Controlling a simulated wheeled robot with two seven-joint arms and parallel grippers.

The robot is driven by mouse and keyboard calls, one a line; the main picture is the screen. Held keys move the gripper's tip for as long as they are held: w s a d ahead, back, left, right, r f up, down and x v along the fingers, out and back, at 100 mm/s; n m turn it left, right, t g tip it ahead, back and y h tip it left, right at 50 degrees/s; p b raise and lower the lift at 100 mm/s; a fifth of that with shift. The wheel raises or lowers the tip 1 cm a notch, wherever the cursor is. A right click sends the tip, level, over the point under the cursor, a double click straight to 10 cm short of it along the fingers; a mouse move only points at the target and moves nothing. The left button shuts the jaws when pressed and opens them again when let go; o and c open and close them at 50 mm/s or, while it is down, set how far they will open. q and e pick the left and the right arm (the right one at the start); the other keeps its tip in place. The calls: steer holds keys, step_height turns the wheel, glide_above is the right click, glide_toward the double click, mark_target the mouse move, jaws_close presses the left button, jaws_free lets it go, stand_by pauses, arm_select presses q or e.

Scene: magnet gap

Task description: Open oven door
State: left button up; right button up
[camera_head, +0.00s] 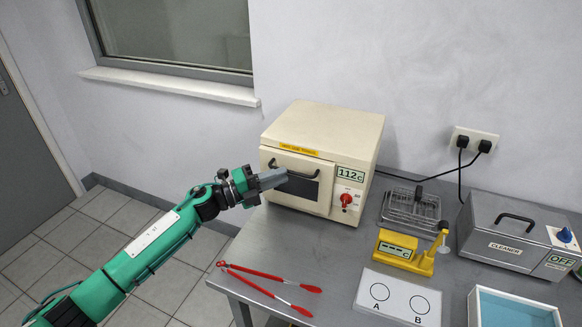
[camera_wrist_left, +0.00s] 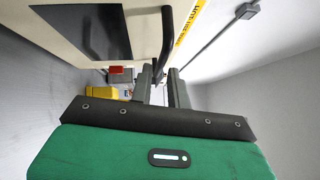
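The cream oven (camera_head: 322,130) stands on the bench, its front door (camera_head: 318,200) closed, with a dark window and a dark bar handle (camera_head: 308,176). My left gripper (camera_head: 283,177) is at the door front, by the left part of the handle, which it partly hides. In the left wrist view, the handle (camera_wrist_left: 167,35) runs down toward the two grey fingers (camera_wrist_left: 160,84). The fingers stand apart, with the handle's lower part seen at the gap between them. I cannot tell whether they touch it. My right gripper is in neither view.
Red tongs (camera_head: 265,287) lie at the bench's front left. A yellow device (camera_head: 405,250), a white card marked A and B (camera_head: 397,297), a wire rack (camera_head: 411,208), a cleaner (camera_head: 510,232) and a blue-lined tray (camera_head: 513,308) stand right. The bench just before the oven is clear.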

mark_target(291, 173)
arm_select(q)
steer(key=shift+p+x, duration=0.35)
steer(key=shift+x, duration=1.75)
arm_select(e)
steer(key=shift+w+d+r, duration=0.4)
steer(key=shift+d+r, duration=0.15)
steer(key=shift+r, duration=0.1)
arm_select(q)
steer(key=shift+c, duration=0.5)
jaws_close()
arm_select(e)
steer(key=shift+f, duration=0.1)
